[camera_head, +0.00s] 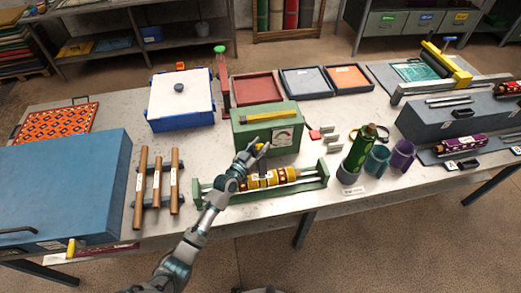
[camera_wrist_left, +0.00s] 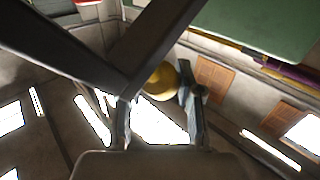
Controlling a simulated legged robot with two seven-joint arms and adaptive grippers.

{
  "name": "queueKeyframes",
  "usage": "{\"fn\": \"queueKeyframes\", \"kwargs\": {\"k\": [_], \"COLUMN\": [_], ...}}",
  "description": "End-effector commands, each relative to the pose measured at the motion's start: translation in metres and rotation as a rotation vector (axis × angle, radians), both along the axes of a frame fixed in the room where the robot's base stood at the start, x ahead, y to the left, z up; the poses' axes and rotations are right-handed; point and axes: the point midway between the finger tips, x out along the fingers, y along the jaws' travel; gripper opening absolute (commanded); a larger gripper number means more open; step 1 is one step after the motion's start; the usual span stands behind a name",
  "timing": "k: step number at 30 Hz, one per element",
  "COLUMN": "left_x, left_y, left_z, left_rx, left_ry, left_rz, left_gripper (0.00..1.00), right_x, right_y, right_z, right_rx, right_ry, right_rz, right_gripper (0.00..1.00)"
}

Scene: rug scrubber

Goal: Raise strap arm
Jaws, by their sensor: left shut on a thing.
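My left gripper (camera_head: 258,150) is in front of the green box (camera_head: 265,136), just above the cradle (camera_head: 319,184) that holds a yellow and dark red banded roll (camera_head: 272,179). Its fingers are shut on a small yellow knob, which shows between the fingertips in the left wrist view (camera_wrist_left: 160,82). The left gripper in that view (camera_wrist_left: 163,97) partly hides the knob. What the knob is fixed to is hidden, so I cannot tell the strap arm apart clearly. A yellow bar (camera_head: 266,115) lies along the top of the green box. My right gripper is not in view.
A blue case (camera_head: 65,185) and rods on a rack (camera_head: 157,185) stand at left. A white-topped blue box (camera_head: 181,95) and trays (camera_head: 257,89) are behind. A green bottle (camera_head: 360,150) and cups (camera_head: 402,156) stand right of the cradle. The table's front edge is close.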

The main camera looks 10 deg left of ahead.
Motion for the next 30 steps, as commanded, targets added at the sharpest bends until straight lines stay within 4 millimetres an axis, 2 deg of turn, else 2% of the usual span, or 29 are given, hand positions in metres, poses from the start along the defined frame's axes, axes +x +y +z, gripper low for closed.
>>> {"fn": "queueKeyframes", "kwargs": {"k": [11, 12, 14, 25, 30], "left_x": [0.001, 0.001, 0.001, -0.004, -0.027], "left_y": [0.002, 0.002, 0.002, 0.003, 0.017], "left_z": [0.0, 0.0, 0.0, 0.0, -0.001], "left_rx": [0.003, 0.003, 0.002, 0.001, 0.004], "left_ry": [-0.001, -0.001, -0.001, 0.0, -0.001], "left_rz": [0.003, 0.003, 0.003, 0.002, 0.004], "left_gripper": [0.0, 0.45, 0.59, 0.59, 0.59], "right_x": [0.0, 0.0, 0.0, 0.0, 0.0], "right_y": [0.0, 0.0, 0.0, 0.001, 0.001], "right_z": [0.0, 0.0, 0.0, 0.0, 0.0], "right_rx": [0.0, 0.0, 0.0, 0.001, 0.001], "right_ry": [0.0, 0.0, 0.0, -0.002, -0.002], "right_rz": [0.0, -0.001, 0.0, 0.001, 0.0], "right_gripper": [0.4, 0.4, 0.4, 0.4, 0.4]}}
